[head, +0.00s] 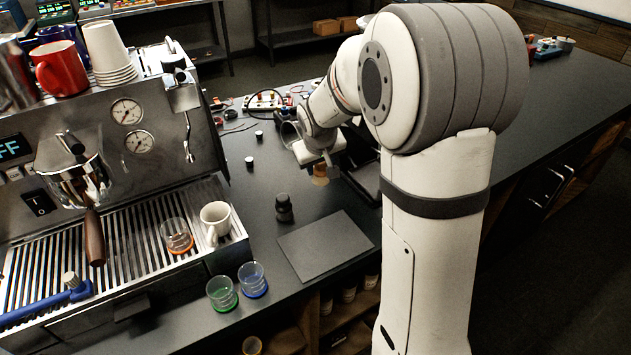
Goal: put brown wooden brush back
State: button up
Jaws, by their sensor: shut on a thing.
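My gripper (328,163) is over the dark counter, behind the grey mat and left of my upper arm. Its jaws are small in the head view and partly hidden by my wrist. A small tan-brown piece (320,180), which looks like the brown wooden brush, shows directly under the jaws. The gripper is shut on it. The brush's full shape and tilt are hard to make out, and I cannot tell whether it touches the counter.
A black tray (357,185) lies right of the gripper, partly behind my arm. A dark tamper-like object (284,208) stands near the grey mat (325,246). The espresso machine (110,150) fills the left. Cables and small parts (265,100) lie behind. The far-right counter is mostly clear.

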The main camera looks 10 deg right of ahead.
aim_at(319, 182)
jog(key=shift+a+f, duration=0.1)
jog(key=shift+f, duration=2.7)
jog(key=shift+f, duration=0.2)
jog(key=o, duration=0.9)
jog(key=shift+r, duration=0.1)
jog(key=shift+o, duration=0.2)
